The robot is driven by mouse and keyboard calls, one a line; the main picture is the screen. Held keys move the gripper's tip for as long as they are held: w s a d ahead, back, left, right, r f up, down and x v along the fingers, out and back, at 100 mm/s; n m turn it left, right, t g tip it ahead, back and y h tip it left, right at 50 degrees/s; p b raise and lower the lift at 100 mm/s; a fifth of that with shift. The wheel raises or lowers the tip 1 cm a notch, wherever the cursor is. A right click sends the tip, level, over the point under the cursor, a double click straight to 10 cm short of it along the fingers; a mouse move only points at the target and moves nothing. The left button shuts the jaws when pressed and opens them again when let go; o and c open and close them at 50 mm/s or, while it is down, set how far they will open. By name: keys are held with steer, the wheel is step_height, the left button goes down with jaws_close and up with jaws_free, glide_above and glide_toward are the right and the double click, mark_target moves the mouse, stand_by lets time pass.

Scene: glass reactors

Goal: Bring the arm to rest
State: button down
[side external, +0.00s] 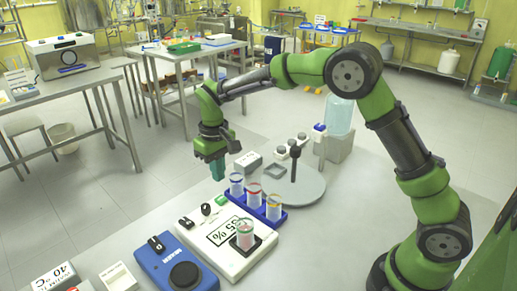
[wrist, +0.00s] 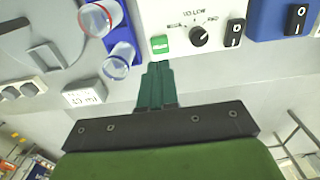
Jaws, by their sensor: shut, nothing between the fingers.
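My gripper (side external: 217,170) hangs from the green arm, pointing down, above the far left edge of the work table. In the wrist view its two teal fingers (wrist: 157,75) are together with nothing between them. The fingertips appear close to the front of the white device with a dial (wrist: 199,36) in that view. I cannot tell the exact height of the fingertips above the table.
A blue rack (side external: 275,216) holds clear vessels with coloured rims. Beside it are a white device with a display (side external: 223,233), a blue device (side external: 172,269) and a round grey plate (side external: 305,190) with a post. A large bottle (side external: 340,117) stands behind. Open floor lies left of the gripper.

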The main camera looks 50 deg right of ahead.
steer(key=shift+f, duration=0.15)
steer(key=s+d+r+m+t, duration=0.1)
steer(key=s+r, duration=0.3)
steer(key=s, duration=0.4)
steer(key=s+d+r+m+t+y, duration=0.1)
steer(key=s+d+r+t, duration=0.1)
steer(key=s, duration=0.7)
steer(key=s+d+r+m+t+y, duration=0.1)
steer(key=s+d+r+m+t, duration=0.1)
steer(key=s+r+t, duration=0.2)
steer(key=s+r, duration=0.3)
steer(key=s, duration=0.1)
steer(key=shift+s+d, duration=0.15)
steer(key=shift+d, duration=0.05)
steer(key=shift+r, duration=0.1)
stand_by(1.3)
